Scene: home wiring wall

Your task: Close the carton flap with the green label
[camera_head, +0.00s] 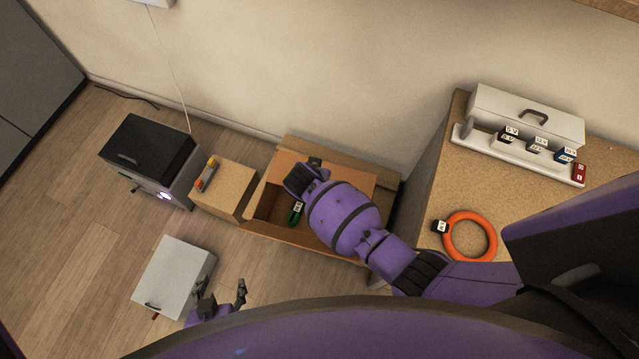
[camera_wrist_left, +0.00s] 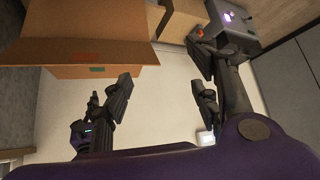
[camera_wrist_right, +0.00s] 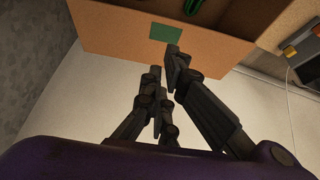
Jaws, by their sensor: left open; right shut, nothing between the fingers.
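The open cardboard carton (camera_head: 262,236) stands on the floor by the wall, with a green coil (camera_head: 295,213) inside. The green label (camera_wrist_right: 165,33) is on a brown carton panel (camera_wrist_right: 110,30) in the right wrist view. A green patch (camera_wrist_left: 97,69) and red print show on the carton in the left wrist view. My right gripper (camera_wrist_right: 164,62) is shut and empty, its fingertips just below the label; I cannot tell whether they touch the panel. In the head view my right arm hides part of the carton. My left gripper (camera_head: 224,298) is open and empty, away from the carton.
A small box (camera_head: 233,190) and a black-topped appliance (camera_head: 150,152) stand left of the carton. A grey case (camera_head: 172,272) lies on the floor near my left gripper. A worktop (camera_head: 480,185) with an orange ring (camera_head: 446,232) stands to the right.

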